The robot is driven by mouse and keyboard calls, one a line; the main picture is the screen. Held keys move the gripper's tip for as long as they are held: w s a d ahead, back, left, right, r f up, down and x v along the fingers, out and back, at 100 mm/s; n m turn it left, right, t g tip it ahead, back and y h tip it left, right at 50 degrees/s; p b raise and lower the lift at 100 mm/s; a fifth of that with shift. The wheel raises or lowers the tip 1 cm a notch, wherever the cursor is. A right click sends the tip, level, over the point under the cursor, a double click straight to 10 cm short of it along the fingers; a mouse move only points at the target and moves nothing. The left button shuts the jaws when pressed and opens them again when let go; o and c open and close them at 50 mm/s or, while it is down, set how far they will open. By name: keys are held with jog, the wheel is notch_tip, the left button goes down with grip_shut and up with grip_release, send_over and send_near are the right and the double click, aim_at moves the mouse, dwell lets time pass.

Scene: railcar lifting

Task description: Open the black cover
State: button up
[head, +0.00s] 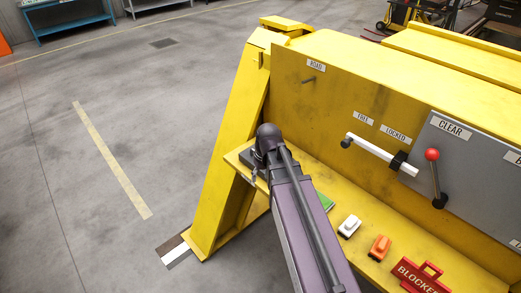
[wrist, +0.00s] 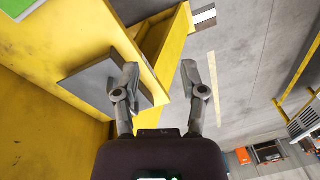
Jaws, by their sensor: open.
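A dark grey, flat cover (wrist: 92,82) lies on the yellow ledge, near its end, in the wrist view. I take it for the black cover, and it looks shut. My gripper (wrist: 160,68) is open and empty. Its left finger overlaps the cover's end in the wrist view; I cannot tell whether they touch.
The ledge also carries a green block (head: 326,202), a white toy-like piece (head: 349,226), an orange one (head: 380,247) and a red BLOCKED sign (head: 418,276). A white-handled lever (head: 380,152) and a red-knobbed lever (head: 435,180) project from the panel. Floor at left is clear.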

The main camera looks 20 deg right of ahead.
jog(key=w+d+r+n+t+y, duration=0.1)
jog(key=w+d, duration=0.4)
jog(key=w, duration=0.3)
jog(key=w+d+r+n+t+y+p, duration=0.1)
jog(key=w+d+r+n, duration=0.1)
jog(key=w+d, duration=0.4)
jog(key=w, duration=0.3)
jog(key=shift+d+y, duration=0.15)
jog(key=shift+y, duration=0.25)
jog(key=b+x, duration=0.8)
jog(key=x, duration=0.1)
jog(key=b+x, duration=0.4)
jog(key=shift+w+f, duration=0.25)
jog(key=shift+w, duration=0.1)
grip_shut()
